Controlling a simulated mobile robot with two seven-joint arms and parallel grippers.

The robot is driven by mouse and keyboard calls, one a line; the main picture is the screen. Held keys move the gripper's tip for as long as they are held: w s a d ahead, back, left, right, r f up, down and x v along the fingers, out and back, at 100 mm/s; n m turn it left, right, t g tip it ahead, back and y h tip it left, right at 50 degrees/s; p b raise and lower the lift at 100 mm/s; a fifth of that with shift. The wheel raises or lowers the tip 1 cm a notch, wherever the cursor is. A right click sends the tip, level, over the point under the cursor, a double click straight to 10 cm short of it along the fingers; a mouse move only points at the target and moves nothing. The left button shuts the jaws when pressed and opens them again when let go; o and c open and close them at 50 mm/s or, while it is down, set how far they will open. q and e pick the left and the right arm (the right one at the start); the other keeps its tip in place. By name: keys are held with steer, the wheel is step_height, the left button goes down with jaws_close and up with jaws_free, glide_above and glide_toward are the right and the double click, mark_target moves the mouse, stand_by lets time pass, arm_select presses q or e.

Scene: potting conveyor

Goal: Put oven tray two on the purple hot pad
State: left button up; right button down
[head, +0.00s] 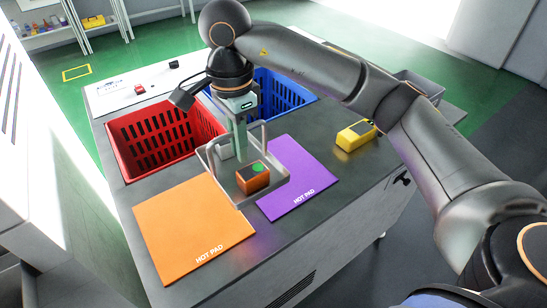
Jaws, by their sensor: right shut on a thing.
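My right gripper (240,143) is shut on a small grey oven tray (213,167) and holds it over the table. The tray carries an orange-brown block (253,180) with a green spot on top, and a small pale piece behind it. I cannot read a number on the tray. The tray hides the left part of the purple hot pad (300,183). From this view I cannot tell how high the tray is above the pad. My left gripper is not in view.
An orange hot pad (190,230) lies at the front left. A red basket (135,143) and a blue basket (285,95) are sunk into the table behind. A yellow device (353,137) sits on the right side of the tabletop.

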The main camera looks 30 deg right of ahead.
steer(key=shift+w+d+f+p, duration=0.25)
steer(key=shift+w+d+f, duration=0.65)
steer(key=shift+d+f, duration=1.2)
steer(key=shift+w+d+f+p, duration=0.25)
steer(key=shift+w+d+f, duration=0.6)
steer(key=shift+d+f, duration=1.25)
steer(key=shift+w+d+f+p, duration=0.25)
steer(key=shift+w+d+f, duration=0.65)
steer(key=shift+d+f, duration=1.2)
steer(key=shift+a, duration=0.1)
steer(key=c, duration=1.4)
jaws_free()
steer(key=shift+f, duration=0.2)
steer(key=o, duration=0.5)
steer(key=shift+r, duration=0.1)
